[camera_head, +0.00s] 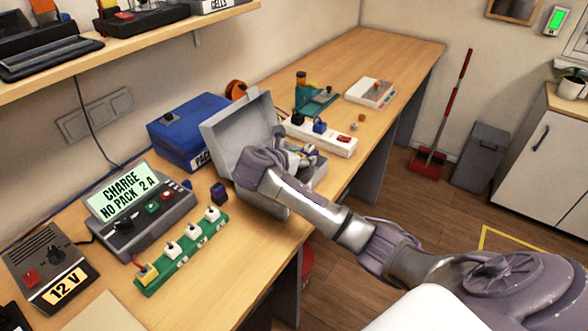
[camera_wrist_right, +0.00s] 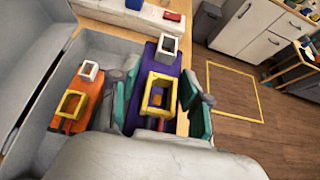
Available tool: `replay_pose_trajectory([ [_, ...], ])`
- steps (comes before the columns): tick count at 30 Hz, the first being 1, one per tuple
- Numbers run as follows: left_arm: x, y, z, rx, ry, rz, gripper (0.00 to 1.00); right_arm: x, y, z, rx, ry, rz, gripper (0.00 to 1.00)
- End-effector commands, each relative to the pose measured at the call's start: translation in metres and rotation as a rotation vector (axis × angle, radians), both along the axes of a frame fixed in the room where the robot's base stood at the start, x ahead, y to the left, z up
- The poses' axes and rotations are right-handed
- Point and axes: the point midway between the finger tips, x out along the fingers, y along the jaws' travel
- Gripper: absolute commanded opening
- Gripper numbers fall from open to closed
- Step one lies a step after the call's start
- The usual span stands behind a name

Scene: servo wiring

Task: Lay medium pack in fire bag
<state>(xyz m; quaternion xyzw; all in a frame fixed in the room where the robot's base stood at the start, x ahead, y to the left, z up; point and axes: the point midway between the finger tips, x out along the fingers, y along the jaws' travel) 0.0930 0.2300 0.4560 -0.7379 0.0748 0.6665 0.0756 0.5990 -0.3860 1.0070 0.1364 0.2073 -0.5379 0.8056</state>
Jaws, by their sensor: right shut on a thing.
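The fire bag looks like an open grey case on the bench, its lid (camera_head: 232,128) raised; its grey wall also shows in the right wrist view (camera_wrist_right: 100,45). My right gripper (camera_wrist_right: 160,97) is shut on a purple pack (camera_wrist_right: 147,62), its teal pads on both sides. The pack carries a yellow square connector and a smaller grey one. It is at the case's right part; whether it touches the floor cannot be told. An orange pack (camera_wrist_right: 88,104) lies inside, left of it. In the head view my right gripper (camera_head: 303,156) partly hides the case's inside. My left gripper is out of view.
A blue box (camera_head: 188,122) stands behind the case. A charger (camera_head: 140,215) and a green strip with white connectors (camera_head: 182,250) are at the left front. A small dark-blue block (camera_head: 218,193) lies near the case. A white strip (camera_head: 335,143) lies beyond it.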

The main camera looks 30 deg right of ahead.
Motion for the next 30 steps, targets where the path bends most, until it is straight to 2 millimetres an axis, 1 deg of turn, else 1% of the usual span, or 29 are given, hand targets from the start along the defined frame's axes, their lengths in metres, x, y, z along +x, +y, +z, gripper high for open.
replay_pose_trajectory([
  [1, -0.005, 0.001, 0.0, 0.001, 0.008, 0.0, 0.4, 0.007, 0.004, -0.003, 0.0, -0.002, -0.002, 0.0],
  [3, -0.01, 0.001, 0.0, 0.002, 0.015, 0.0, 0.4, 0.013, 0.007, -0.006, -0.002, -0.004, -0.001, 0.0],
  [6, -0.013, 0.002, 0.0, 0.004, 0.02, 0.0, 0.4, 0.017, 0.009, -0.01, -0.002, -0.003, 0.0, 0.0],
  [10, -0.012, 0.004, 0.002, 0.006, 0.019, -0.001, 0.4, 0.017, 0.01, -0.019, -0.002, -0.001, 0.0, 0.0],
  [15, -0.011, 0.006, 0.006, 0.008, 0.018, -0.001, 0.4, 0.017, 0.01, -0.044, -0.003, 0.001, 0.0, 0.0],
  [17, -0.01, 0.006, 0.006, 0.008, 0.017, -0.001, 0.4, 0.017, 0.01, -0.049, -0.002, -0.001, 0.001, 0.0],
  [25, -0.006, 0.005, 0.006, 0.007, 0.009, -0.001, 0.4, 0.017, 0.009, -0.051, -0.002, -0.002, 0.0, 0.0],
  [30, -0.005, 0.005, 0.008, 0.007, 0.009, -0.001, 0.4, 0.017, 0.01, -0.056, -0.002, -0.003, 0.001, 0.0],
])
